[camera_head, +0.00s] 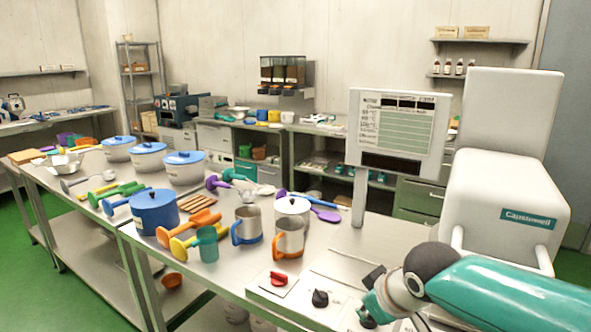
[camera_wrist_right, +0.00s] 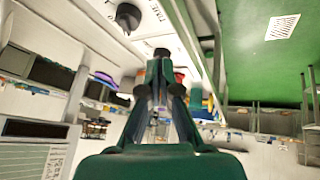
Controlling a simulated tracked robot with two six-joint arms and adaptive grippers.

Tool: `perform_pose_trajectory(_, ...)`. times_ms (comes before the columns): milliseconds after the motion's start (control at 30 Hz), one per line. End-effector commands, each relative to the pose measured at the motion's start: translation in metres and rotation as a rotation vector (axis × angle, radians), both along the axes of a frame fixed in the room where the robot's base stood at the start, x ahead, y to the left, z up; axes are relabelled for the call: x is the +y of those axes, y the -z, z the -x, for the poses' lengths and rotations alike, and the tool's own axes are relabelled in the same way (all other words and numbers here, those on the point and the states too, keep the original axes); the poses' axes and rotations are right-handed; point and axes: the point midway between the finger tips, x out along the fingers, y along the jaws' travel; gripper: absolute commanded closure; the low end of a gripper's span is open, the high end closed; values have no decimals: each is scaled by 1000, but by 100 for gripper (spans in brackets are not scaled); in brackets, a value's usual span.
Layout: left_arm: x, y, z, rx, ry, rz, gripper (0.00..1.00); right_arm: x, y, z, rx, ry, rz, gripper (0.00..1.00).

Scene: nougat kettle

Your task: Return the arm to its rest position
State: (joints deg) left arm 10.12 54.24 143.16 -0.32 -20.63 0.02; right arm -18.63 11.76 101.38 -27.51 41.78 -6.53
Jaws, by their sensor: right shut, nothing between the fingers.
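My right arm (camera_head: 510,290), teal with a dark joint, reaches in from the lower right in the head view. Its gripper (camera_head: 372,305) is low over the front right of the bench, by the control panel (camera_head: 320,276). In the wrist view the right gripper (camera_wrist_right: 161,56) has its two dark fingers meeting at the tips, shut and empty. A black knob (camera_wrist_right: 128,17) shows beyond and left of the fingertips. Whether the gripper touches the panel cannot be told. My left gripper is not in view.
The panel bears a red switch (camera_head: 279,279) and a black knob (camera_head: 320,298). A white machine (camera_head: 505,190) and a display board (camera_head: 398,125) stand behind the arm. Metal mugs (camera_head: 289,240), a blue pot (camera_head: 155,212) and colored utensils crowd the bench to the left.

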Motion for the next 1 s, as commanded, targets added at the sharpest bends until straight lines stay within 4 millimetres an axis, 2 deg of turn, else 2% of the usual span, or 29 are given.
perform_pose_trajectory(33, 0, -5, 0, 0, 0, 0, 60, 6, 43, 0, 70, 10, -30, 100)
perform_pose_trajectory(100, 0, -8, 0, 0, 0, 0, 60, 13, 97, 6, 149, 36, -85, 100)
perform_pose_trajectory(167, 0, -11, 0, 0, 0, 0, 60, 18, 142, 16, 217, 72, -137, 100)
perform_pose_trajectory(200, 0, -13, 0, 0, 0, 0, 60, 19, 171, 25, 260, 102, -171, 100)
perform_pose_trajectory(267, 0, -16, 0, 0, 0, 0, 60, 21, 213, 44, 327, 156, -223, 100)
perform_pose_trajectory(300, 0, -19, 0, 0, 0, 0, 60, 22, 240, 59, 373, 201, -256, 100)
perform_pose_trajectory(400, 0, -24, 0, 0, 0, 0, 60, 20, 298, 104, 479, 329, -328, 100)
perform_pose_trajectory(500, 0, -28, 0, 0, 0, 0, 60, 17, 339, 152, 565, 461, -376, 100)
perform_pose_trajectory(600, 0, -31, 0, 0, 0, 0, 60, 14, 364, 191, 624, 570, -400, 100)
perform_pose_trajectory(700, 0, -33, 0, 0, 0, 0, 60, 11, 376, 216, 657, 641, -408, 100)
perform_pose_trajectory(833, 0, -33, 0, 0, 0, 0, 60, 10, 381, 228, 670, 678, -411, 100)
perform_pose_trajectory(1000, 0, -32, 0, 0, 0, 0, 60, 10, 382, 228, 669, 680, -412, 100)
